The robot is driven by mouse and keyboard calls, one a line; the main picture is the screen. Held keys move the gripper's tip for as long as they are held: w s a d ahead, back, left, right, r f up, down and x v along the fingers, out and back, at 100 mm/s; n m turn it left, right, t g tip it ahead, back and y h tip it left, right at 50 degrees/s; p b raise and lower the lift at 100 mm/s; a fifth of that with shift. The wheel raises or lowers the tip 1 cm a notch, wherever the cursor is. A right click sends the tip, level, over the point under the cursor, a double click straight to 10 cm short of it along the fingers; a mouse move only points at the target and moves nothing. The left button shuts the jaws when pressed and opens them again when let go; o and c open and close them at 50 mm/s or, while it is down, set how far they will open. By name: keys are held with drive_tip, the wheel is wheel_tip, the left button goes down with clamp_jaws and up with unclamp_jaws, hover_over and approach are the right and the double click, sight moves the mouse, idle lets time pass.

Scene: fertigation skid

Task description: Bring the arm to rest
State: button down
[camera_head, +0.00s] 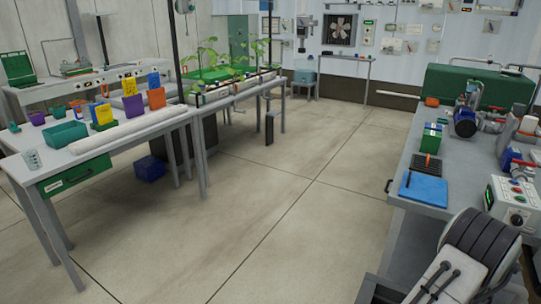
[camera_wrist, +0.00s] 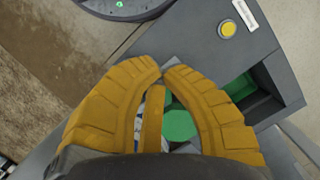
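My gripper (camera_wrist: 162,71) shows in the wrist view with yellow ribbed fingers. The two outer fingers curve inward and their tips meet or nearly meet. A narrow yellow piece stands between them, and I see nothing gripped. Part of my arm (camera_head: 480,245), dark and ribbed with a pale link, shows at the lower right of the head view, close to the right bench. My gripper does not show clearly in the head view.
The right bench (camera_head: 415,212) carries a blue clipboard (camera_head: 424,189), a pump (camera_head: 465,122) and a control box (camera_head: 513,205). The left table (camera_head: 45,160) holds bins and cups. A blue crate (camera_head: 149,169) lies beneath it. Open floor (camera_head: 270,200) runs between them.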

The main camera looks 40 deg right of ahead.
drive_tip(key=w+a+r+n+t+h+p, duration=0.1)
drive_tip(key=w+a+r+n+p, duration=0.2)
drive_tip(key=a+r, duration=0.9)
drive_tip(key=w+a+r+n+t+h+p, duration=0.1)
drive_tip(key=w+a+r+n+p, duration=0.3)
drive_tip(key=w+a+r+n, duration=0.5)
drive_tip(key=w+a+r+n+t+p, duration=0.1)
drive_tip(key=w+a+r+n+p, duration=0.2)
drive_tip(key=w+a+r+n, duration=0.4)
drive_tip(key=w+a+r, duration=0.1)
drive_tip(key=a+r, duration=0.6)
drive_tip(key=a, duration=0.2)
drive_tip(key=shift+a+r+h, duration=0.3)
drive_tip(key=shift+r+h, duration=0.1)
